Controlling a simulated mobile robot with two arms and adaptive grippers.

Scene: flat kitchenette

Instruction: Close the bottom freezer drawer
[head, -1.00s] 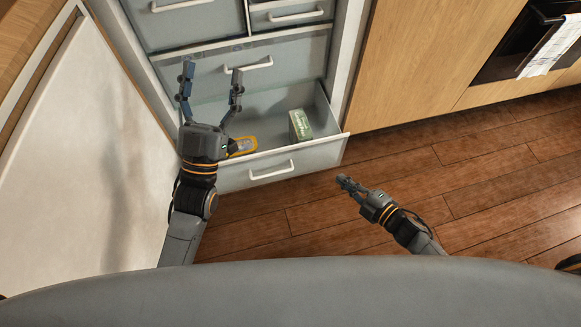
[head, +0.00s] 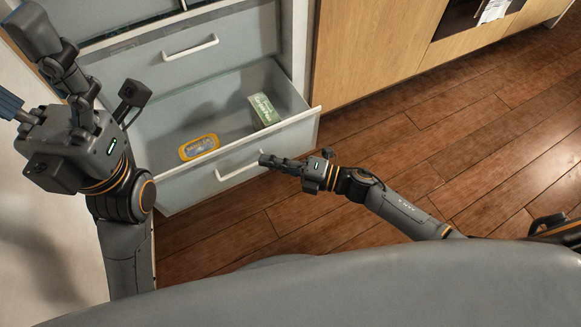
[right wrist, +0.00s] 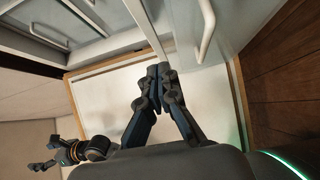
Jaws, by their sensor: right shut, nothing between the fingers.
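The bottom freezer drawer (head: 290,133) stands pulled out, with a pale front and a white bar handle (head: 240,172). My right gripper (head: 264,160) is shut and empty, its fingertips close to the drawer front by the right end of the handle; I cannot tell whether they touch. In the right wrist view the closed fingers (right wrist: 158,72) point up the picture, with a white handle (right wrist: 206,30) to their right. My left gripper (head: 22,68) is raised at the far left with its fingers spread, apart from the drawer, partly cut off by the picture edge.
A yellow-rimmed container (head: 199,147) and a green box (head: 263,110) lie inside the open drawer. A shut drawer (head: 165,72) is above it. The white freezer door (head: 40,230) stands open at left. Wooden cabinets (head: 372,45) are at right, with clear wood floor before them.

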